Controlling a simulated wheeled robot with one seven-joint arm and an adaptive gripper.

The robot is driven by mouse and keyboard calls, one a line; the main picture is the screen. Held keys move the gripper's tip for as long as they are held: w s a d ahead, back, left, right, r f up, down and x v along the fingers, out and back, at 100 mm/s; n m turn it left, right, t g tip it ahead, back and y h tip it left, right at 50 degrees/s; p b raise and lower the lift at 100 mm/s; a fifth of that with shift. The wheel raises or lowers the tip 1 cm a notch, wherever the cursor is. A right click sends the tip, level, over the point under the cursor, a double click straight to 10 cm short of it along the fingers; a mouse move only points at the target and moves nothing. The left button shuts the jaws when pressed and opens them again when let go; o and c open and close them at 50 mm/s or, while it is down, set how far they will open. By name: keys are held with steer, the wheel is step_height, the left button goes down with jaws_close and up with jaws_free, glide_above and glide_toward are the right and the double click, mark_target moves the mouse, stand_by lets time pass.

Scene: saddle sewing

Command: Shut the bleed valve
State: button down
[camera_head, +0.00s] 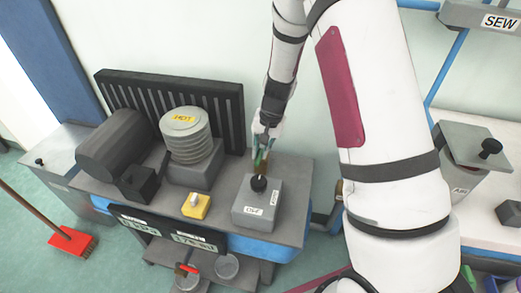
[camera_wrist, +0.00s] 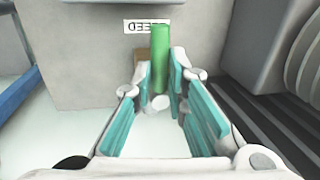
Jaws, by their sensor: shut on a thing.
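My gripper (camera_wrist: 161,80) is shut on this handle, with a teal pad on either side. A small brown block shows behind the handle. In the head view my gripper (camera_head: 264,143) is at the back right of the bench, and a bit of green (camera_head: 259,157) shows at its tips.
A ribbed cylinder (camera_head: 185,136) marked HOT, a dark motor-like drum (camera_head: 113,143) and a yellow switch block (camera_head: 195,206) stand to the left. A dark finned panel (camera_head: 222,104) is behind.

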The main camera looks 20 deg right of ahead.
steer(key=shift+w+d+n+g+h+b, duration=0.2)
steer(key=shift+d+n+g, duration=0.45)
steer(key=shift+n, duration=2.3)
steer(key=shift+w+d+n+g+b, duration=0.3)
steer(key=shift+d+n, duration=0.5)
steer(key=shift+n, duration=2.1)
steer(key=shift+w+d+n+g+h+b, duration=0.15)
steer(key=shift+w+d+n+g, duration=0.35)
steer(key=shift+n, duration=2.45)
steer(key=shift+s+d, duration=0.1)
steer(key=shift+d, duration=0.15)
steer(key=c, duration=1.6)
jaws_free()
steer(key=r, duration=0.4)
steer(key=w+d+r, duration=0.1)
steer(key=r, duration=0.3)
steer(key=w+r, duration=0.1)
steer(key=r, duration=0.3)
steer(key=shift+d, duration=0.15)
